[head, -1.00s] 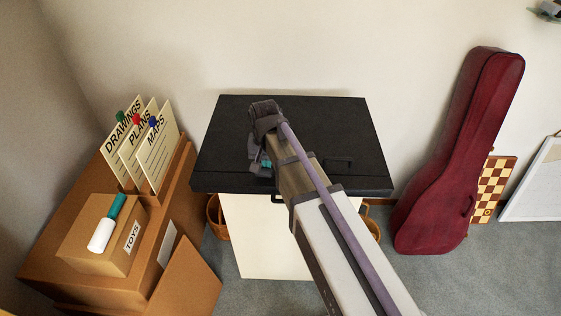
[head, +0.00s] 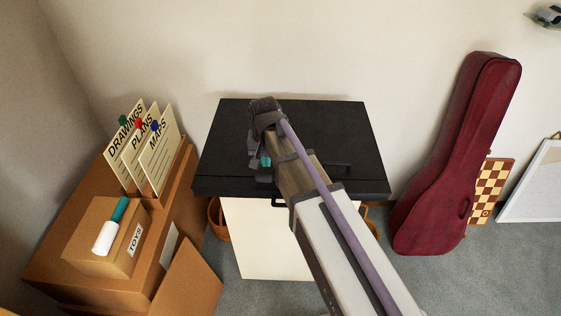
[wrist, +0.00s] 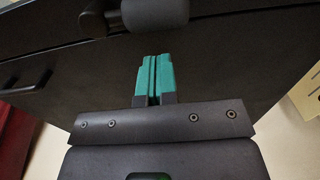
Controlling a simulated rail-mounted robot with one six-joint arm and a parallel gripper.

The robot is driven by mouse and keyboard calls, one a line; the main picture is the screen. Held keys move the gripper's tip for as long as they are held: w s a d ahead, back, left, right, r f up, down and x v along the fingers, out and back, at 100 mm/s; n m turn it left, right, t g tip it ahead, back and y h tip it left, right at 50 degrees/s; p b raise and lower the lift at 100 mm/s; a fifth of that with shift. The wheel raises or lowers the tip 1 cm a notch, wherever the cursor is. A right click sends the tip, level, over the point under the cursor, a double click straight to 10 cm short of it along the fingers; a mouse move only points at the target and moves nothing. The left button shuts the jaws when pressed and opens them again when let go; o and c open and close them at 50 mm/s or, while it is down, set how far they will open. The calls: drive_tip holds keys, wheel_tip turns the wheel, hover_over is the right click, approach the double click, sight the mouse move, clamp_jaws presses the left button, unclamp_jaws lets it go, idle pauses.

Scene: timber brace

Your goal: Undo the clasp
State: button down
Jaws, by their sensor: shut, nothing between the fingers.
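A black case (head: 345,125) lies flat on a white cabinet in the head view, and its dark surface fills much of the wrist view (wrist: 230,70). A dark rounded bar with a small bracket, which looks like the clasp (wrist: 155,17), shows at the top of the wrist view. My gripper (wrist: 153,58) has teal fingertips pressed together with nothing between them. They point toward the bar and appear just short of it; contact cannot be told. In the head view my gripper (head: 265,162) is over the case's left front, and my arm hides the clasp there.
A brown box (head: 105,237) marked TOYS and upright file cards (head: 143,145) stand at left. A red instrument case (head: 455,160) leans on the wall at right. The case's right half is clear.

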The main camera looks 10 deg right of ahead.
wheel_tip(320, 180, up, 5)
drive_tip(key=p, duration=0.4)
drive_tip(key=shift+r+p, duration=0.2)
drive_tip(key=shift+p, duration=0.1)
drive_tip(key=s+d+n, duration=0.1)
drive_tip(key=s+d, duration=0.3)
drive_tip(key=s, duration=0.3)
drive_tip(key=s+d+n, duration=0.1)
drive_tip(key=s+d, duration=0.3)
drive_tip(key=s, duration=0.3)
drive_tip(key=shift+s+n, duration=0.3)
drive_tip(key=shift+s, duration=0.1)
drive_tip(key=c, duration=1.8)
unclamp_jaws()
drive_tip(key=shift+c, duration=0.2)
